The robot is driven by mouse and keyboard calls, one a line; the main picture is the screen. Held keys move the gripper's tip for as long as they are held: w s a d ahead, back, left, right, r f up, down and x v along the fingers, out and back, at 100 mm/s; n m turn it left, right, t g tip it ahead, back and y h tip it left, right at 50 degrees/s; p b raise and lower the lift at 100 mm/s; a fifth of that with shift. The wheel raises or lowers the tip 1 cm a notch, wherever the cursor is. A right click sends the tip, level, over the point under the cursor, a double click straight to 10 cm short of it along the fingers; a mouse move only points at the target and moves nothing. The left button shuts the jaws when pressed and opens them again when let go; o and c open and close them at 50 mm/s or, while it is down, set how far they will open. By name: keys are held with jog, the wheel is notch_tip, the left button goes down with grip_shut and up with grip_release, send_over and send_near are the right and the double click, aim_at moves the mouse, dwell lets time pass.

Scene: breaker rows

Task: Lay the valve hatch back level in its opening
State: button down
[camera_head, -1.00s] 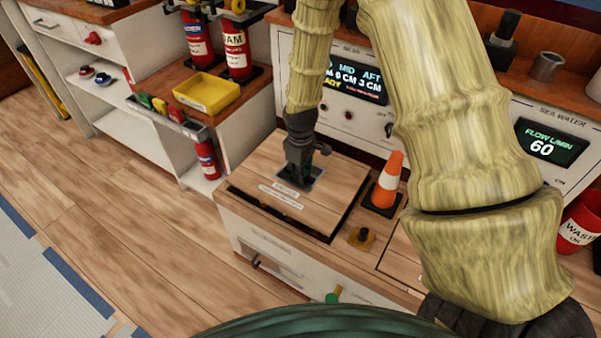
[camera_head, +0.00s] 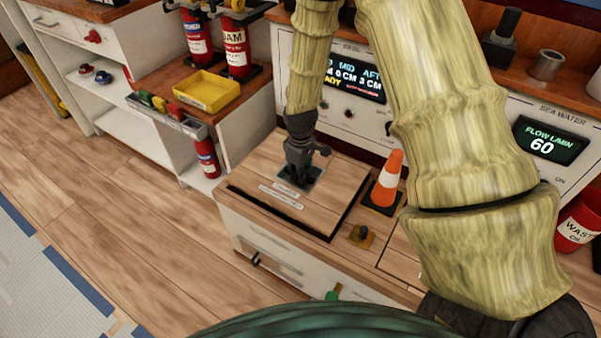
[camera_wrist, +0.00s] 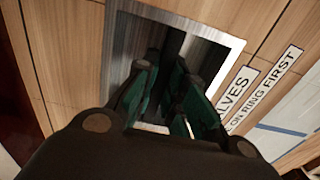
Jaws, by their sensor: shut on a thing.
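The valve hatch (camera_head: 262,172) is a light wooden panel on top of the low white cabinet. It looks nearly level, with dark gaps along its front and right edges; I cannot tell whether it is fully flush. A metal recess plate (camera_wrist: 222,52) is set in it, beside white labels (camera_wrist: 243,92). My gripper (camera_head: 300,180) points down into this recess and is shut on the hatch's lifting ring, which the fingers hide. In the wrist view the green-padded fingers (camera_wrist: 170,105) reach into the dark slot of the plate.
An orange and white cone (camera_head: 388,180) stands close to the hatch's right edge. A yellow tray (camera_head: 207,92) is on the counter to the left. Display panels stand behind.

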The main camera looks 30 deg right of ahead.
jog(key=shift+f+b, duration=0.35)
jog(key=shift+f, duration=1.4)
jog(key=c, duration=1.4)
grip_release()
jog(key=shift+f, duration=0.1)
notch_tip(320, 180, up, 12)
jog(key=shift+r, duration=0.1)
